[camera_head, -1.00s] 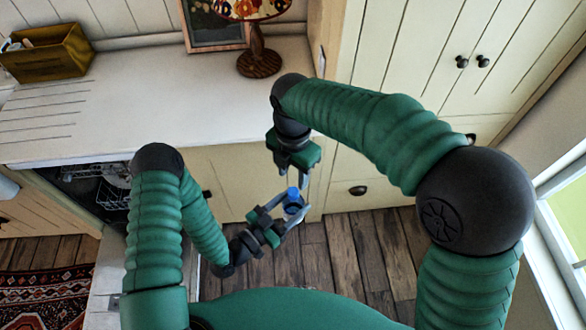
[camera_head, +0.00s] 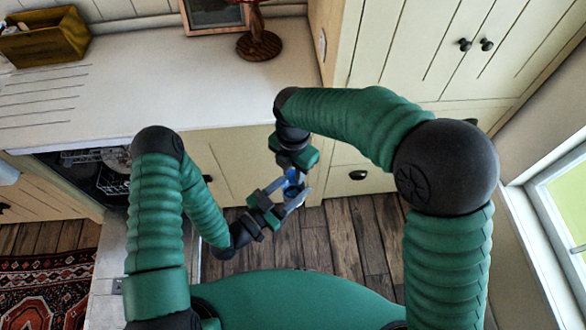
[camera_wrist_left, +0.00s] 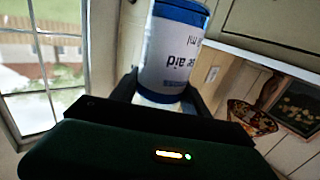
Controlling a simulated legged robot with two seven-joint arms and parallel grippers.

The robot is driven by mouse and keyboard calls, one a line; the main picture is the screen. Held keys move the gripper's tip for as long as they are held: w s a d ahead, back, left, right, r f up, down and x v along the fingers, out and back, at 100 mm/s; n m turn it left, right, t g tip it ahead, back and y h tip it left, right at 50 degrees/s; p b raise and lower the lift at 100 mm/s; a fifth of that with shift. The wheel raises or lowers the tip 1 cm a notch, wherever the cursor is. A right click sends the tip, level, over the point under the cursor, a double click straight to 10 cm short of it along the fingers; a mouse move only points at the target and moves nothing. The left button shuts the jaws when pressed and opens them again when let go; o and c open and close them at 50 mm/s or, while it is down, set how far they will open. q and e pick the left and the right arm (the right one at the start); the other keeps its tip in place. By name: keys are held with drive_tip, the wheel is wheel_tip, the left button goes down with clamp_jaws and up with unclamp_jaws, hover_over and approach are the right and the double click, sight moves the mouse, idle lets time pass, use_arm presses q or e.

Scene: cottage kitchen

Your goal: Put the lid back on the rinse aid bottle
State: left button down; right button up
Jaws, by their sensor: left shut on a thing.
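The rinse aid bottle (camera_wrist_left: 172,50), white with blue bands and dark print, is between the fingers of my left gripper (camera_wrist_left: 160,97) in the left wrist view. In the head view it shows as a small blue patch (camera_head: 292,180) at the tips of my left gripper (camera_head: 284,191), which is shut on it. My right gripper (camera_head: 297,170) points down just above the bottle, with its fingertips close to it or overlapping it in the picture. Whether its jaws are open or hold the lid is too small to tell. I cannot make out the lid separately.
The white countertop (camera_head: 200,95) lies beyond my grippers, with a lamp base (camera_head: 259,43), a picture frame (camera_head: 214,14) and a wooden box (camera_head: 44,38). A dishwasher rack (camera_head: 112,182) is open at left. Cream cupboards stand behind; wooden floor (camera_head: 345,235) is clear below.

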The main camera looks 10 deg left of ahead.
clamp_jaws()
drive_tip(key=m, duration=0.5)
drive_tip(key=shift+a, duration=0.1)
drive_tip(key=m, duration=1.1)
drive_tip(key=shift+a, duration=0.15)
